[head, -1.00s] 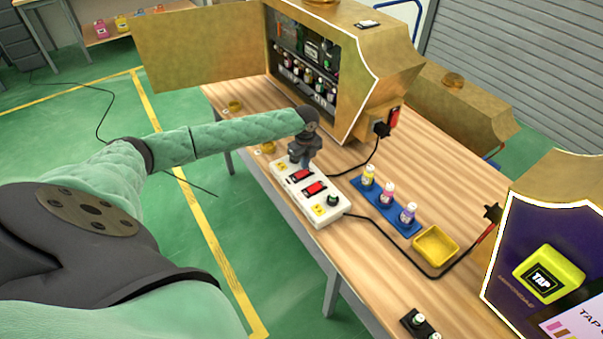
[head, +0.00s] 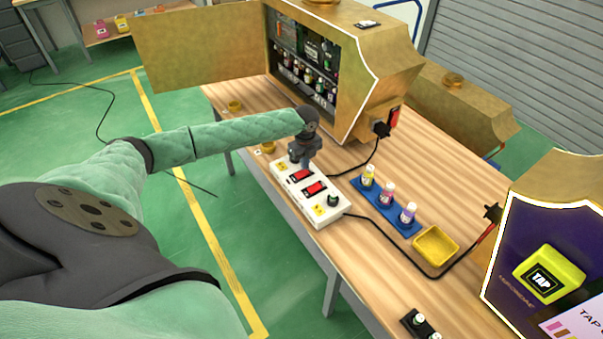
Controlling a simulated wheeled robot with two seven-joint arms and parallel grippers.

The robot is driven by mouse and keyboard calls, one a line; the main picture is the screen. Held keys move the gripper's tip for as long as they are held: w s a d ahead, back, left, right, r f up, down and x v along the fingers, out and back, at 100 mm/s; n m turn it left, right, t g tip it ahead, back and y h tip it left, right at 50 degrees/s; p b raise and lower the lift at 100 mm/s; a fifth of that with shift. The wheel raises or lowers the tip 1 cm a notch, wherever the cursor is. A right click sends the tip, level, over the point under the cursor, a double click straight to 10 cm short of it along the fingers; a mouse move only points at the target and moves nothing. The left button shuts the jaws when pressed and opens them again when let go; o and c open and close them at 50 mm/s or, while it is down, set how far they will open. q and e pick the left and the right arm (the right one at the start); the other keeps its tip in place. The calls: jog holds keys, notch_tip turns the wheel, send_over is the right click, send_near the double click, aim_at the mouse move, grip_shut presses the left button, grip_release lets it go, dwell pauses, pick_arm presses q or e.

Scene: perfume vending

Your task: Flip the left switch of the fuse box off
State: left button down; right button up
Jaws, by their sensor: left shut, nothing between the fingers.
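The fuse box (head: 336,207) is a white box lying on the wooden table, with two red switches on top. The left switch (head: 300,175) and the right switch (head: 315,188) both show red faces; I cannot tell their positions for sure. A black knob (head: 333,200) sits near the right end. My left gripper (head: 301,162) is shut and empty, pointing down at the far left end of the box, just beyond the left switch. Its fingertips are partly hidden, so I cannot tell whether they touch the box. My right gripper is not in view.
A gold vending machine (head: 395,75) with an open door (head: 200,50) stands behind. A blue tray (head: 375,207) with small perfume bottles and a yellow tray (head: 436,241) lie right of the box. Black cables cross the table (head: 440,180). A purple machine (head: 520,230) stands at right.

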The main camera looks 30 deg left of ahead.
pick_arm(q)
jog(key=shift+f, duration=0.95)
dwell(1.1)
jog(key=shift+r, duration=0.15)
jog(key=shift+r+p, duration=2.75)
jog(key=shift+r, duration=0.65)
